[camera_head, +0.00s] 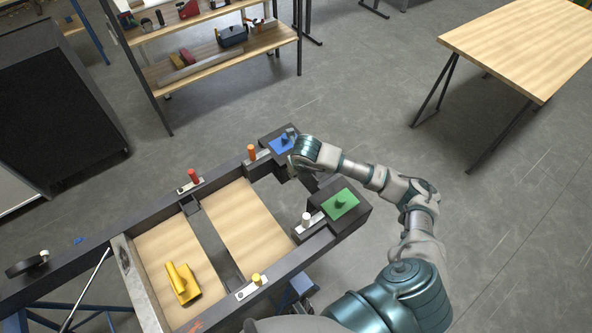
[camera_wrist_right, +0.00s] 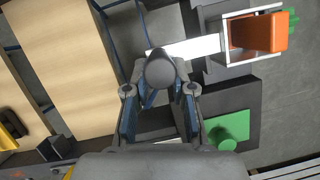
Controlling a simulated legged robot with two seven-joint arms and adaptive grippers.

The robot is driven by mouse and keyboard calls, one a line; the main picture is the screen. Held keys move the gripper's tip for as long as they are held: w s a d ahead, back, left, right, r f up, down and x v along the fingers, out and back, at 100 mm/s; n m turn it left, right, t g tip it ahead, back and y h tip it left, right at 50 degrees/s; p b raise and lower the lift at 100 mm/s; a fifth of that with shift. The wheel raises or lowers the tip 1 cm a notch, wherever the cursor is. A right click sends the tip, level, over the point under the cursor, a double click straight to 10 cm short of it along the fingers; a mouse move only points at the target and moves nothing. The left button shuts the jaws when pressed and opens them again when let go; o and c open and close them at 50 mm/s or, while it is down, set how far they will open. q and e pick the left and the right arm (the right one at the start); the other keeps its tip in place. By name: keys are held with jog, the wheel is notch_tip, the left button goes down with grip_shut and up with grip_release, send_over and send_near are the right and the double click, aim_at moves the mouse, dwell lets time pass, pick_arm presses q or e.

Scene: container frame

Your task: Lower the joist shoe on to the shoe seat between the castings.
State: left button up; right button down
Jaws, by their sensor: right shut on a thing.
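The blue-topped casting (camera_head: 282,145) and the green-topped casting (camera_head: 341,204) stand at the right end of the dark frame, with a gap between them. My right gripper (camera_head: 293,158) is beside the blue casting, at the gap's upper end. In the right wrist view my right gripper (camera_wrist_right: 160,82) is shut on a grey rounded piece (camera_wrist_right: 160,68), which I take to be the joist shoe's grip. The rest of the shoe cannot be told apart clearly, and the arm hides it in the head view. The shoe seat is not clearly visible. My left gripper is not in view.
A yellow tool (camera_head: 181,284) lies on the wooden panel. A shelf (camera_head: 220,62) stands behind; a table (camera_head: 520,45) stands at the upper right.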

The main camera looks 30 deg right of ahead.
jog(key=shift+f, duration=0.15)
jog(key=c, duration=0.9)
grip_release()
jog(key=v, duration=1.1)
jog(key=shift+r, duration=0.4)
jog(key=shift+s+d, duration=0.1)
jog(key=shift+s, duration=0.05)
